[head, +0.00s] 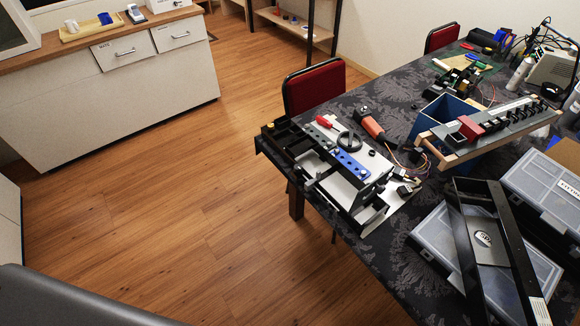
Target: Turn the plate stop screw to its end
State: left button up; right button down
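A black-framed device (318,196) with a white plate sits on the near left corner of the dark patterned table. A black round ring or knob (349,141) sits near the bars. A small metal rod (325,175) crosses the device's near side. I cannot tell which small part is the plate stop screw, or how far it is turned. Neither of my grippers is in view.
A red-handled tool (372,126) and loose wires lie beside the device. A blue box (448,112), a long rail with parts (490,122), clear cases (432,237) and a black frame (489,240) crowd the right. A red chair (313,88) stands behind. Wooden floor (160,220) is open at left.

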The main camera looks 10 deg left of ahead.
aim_at(298, 168)
jog(key=z, duration=0.05)
jog(key=k, duration=1.2)
jog(key=u, duration=0.45)
jog(key=i, duration=0.55)
jog(key=u, duration=0.55)
jog(key=i, duration=0.8)
jog(key=z, duration=1)
jog(key=i, duration=0.55)
jog(key=z, duration=0.6)
